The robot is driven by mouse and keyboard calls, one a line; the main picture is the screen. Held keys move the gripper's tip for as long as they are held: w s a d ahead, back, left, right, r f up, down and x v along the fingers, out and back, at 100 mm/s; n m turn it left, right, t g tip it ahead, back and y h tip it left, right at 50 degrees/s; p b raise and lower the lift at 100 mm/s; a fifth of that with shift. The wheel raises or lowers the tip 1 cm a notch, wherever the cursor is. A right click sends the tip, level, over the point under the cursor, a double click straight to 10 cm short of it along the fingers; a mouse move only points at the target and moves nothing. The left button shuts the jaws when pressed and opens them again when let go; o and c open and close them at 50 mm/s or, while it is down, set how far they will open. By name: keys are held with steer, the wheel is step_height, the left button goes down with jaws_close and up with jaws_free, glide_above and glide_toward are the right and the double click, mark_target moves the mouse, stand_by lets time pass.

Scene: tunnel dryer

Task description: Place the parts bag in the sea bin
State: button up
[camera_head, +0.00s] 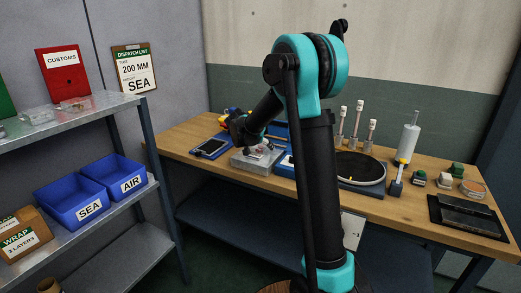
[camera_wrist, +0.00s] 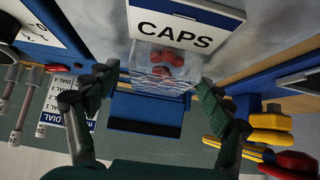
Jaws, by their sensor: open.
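The parts bag is a clear bag with red pieces inside; it lies on a grey metal box by the CAPS label in the wrist view (camera_wrist: 160,72) and shows small in the head view (camera_head: 263,150). My gripper (camera_wrist: 153,88) is open, with one finger at each side of the bag and gaps between. In the head view my gripper (camera_head: 250,142) is low over the grey box and partly covers it. The sea bin (camera_head: 66,220) is a blue open bin labelled SEA on the shelf at left; it looks empty.
A blue AIR bin (camera_head: 125,192) stands right beside the sea bin. The dispatch list (camera_head: 136,70) reads SEA. A dark handheld device (camera_head: 211,147), a blue holder and a round plate (camera_head: 360,168) crowd the bench around the box. Floor shows between shelf and bench.

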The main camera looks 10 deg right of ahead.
mark_target(261, 145)
steer(key=c, duration=1.5)
step_height(261, 145, up, 20)
steer(key=shift+r, duration=0.1)
